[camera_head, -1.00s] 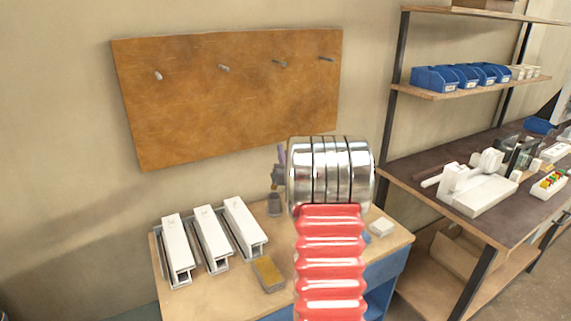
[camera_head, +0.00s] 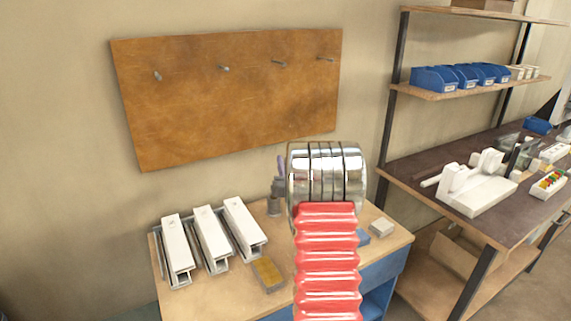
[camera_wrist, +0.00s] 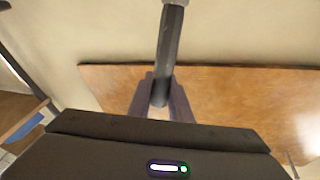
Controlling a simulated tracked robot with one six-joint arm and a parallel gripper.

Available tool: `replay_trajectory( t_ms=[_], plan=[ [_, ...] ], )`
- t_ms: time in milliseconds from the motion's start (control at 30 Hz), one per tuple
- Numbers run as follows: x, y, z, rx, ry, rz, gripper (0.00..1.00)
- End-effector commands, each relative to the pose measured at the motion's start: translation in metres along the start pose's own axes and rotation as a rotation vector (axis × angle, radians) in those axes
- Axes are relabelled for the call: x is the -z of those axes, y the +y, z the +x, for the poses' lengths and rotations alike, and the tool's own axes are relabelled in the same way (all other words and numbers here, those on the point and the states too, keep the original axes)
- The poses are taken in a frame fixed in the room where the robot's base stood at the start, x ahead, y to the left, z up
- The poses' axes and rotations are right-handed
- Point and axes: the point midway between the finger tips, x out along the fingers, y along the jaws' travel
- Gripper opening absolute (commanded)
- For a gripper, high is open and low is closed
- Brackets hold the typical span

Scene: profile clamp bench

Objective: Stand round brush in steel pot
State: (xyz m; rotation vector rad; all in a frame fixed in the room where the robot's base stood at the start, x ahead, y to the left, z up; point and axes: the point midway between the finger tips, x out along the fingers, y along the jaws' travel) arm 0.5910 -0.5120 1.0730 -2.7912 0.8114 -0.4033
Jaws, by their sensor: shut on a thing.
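My gripper (camera_wrist: 163,88) is shut on a dark, straight rod, the round brush (camera_wrist: 169,50), in the wrist view. The brush runs from between the two purple-grey fingers to the top edge, where its end turns lighter. In the head view my gripper (camera_head: 281,165) shows only as a small purple-grey piece left of my chrome wrist, which hides most of it. A small grey cylinder, the steel pot (camera_head: 274,208), stands on the bench just below. A dark piece lies between finger and pot; I cannot tell whether the brush enters the pot.
White clamp profiles (camera_head: 211,239) stand at the bench's left, beside a yellow-topped block (camera_head: 268,272). A small white block (camera_head: 381,228) lies at the right. A brown board (camera_head: 228,95) with pegs hangs behind. A shelf (camera_head: 470,85) with blue bins is at the right.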

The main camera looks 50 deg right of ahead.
Motion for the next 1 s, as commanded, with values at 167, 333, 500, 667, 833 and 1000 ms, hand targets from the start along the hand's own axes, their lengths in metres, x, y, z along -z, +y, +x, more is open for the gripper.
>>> replay_trajectory(
  t_ms=[167,333,500,667,833,1000],
  plan=[
    [-0.0036,0.0010,-0.0008,0.000,0.000,0.000,0.00],
    [-0.0067,0.0019,-0.0014,0.000,0.000,0.000,0.00],
    [-0.0067,0.0020,-0.0015,0.000,0.000,0.000,0.23],
    [-0.0067,0.0021,-0.0015,0.000,0.000,0.000,0.34],
    [-0.0067,0.0022,-0.0015,-0.001,0.000,0.000,0.37],
    [-0.0050,0.0021,-0.0013,-0.001,0.001,0.000,0.37]
  ],
)
